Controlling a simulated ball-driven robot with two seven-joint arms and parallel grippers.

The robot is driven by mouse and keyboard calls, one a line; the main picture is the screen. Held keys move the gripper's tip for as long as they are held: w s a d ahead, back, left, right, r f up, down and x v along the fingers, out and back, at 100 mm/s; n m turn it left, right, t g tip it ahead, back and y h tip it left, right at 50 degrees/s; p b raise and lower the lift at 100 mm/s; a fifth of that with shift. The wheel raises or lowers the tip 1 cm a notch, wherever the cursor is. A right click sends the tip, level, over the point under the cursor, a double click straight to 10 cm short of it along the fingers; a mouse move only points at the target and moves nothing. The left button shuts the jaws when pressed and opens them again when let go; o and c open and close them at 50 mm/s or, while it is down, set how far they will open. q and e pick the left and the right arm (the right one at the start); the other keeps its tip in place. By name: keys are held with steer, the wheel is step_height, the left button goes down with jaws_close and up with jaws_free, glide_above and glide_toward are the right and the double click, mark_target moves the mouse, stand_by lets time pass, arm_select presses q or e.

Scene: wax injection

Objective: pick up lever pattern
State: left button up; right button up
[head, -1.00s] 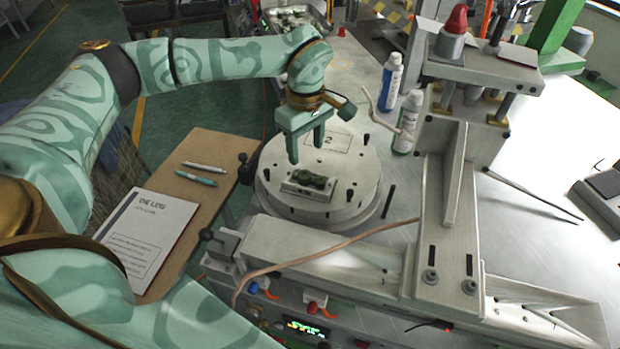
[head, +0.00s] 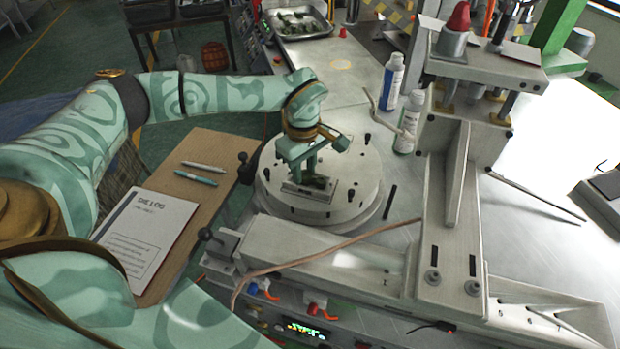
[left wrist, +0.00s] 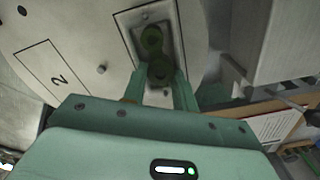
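The lever pattern (left wrist: 152,40) is a dark green piece with rounded lobes, lying in a light metal die (left wrist: 124,22) on the round turntable. In the head view, the die (head: 291,188) shows under my left gripper, and the pattern (head: 318,183) is partly hidden by the fingers. My left gripper (head: 303,176) points down at the die, low over it. In the left wrist view its two fingers (left wrist: 161,78) stand apart, on either side of the pattern's near end. Contact with the pattern cannot be made out. My right gripper is not in view.
The turntable (head: 357,170) carries several dark pegs. Two bottles (head: 392,82) and the tall press (head: 450,190) stand to its right. A booklet (head: 148,232) and two pens (head: 196,181) lie on a brown board at left. A metal tray (head: 298,22) is at the back.

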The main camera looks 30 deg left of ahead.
arm_select(q)
steer(key=shift+f, duration=0.1)
jaws_close()
